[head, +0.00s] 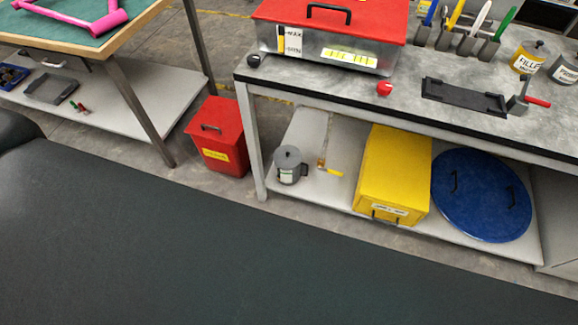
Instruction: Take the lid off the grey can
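A grey can (287,173) stands upright on the lower shelf of the workbench, near the shelf's left end. It has a pale label on its front and what looks like a handle on its right side. Its grey lid (287,155) sits on top, with a small knob in the middle. Neither of my grippers shows in the head view. A large dark surface, which looks like part of my own body, fills the lower part of the view.
A brush-like tool (325,157) with a yellow end lies right of the can. A yellow box (394,170) and blue round lid (481,195) are farther right. A red bin (217,140) stands on the floor to the left. The bench top (330,82) overhangs the shelf.

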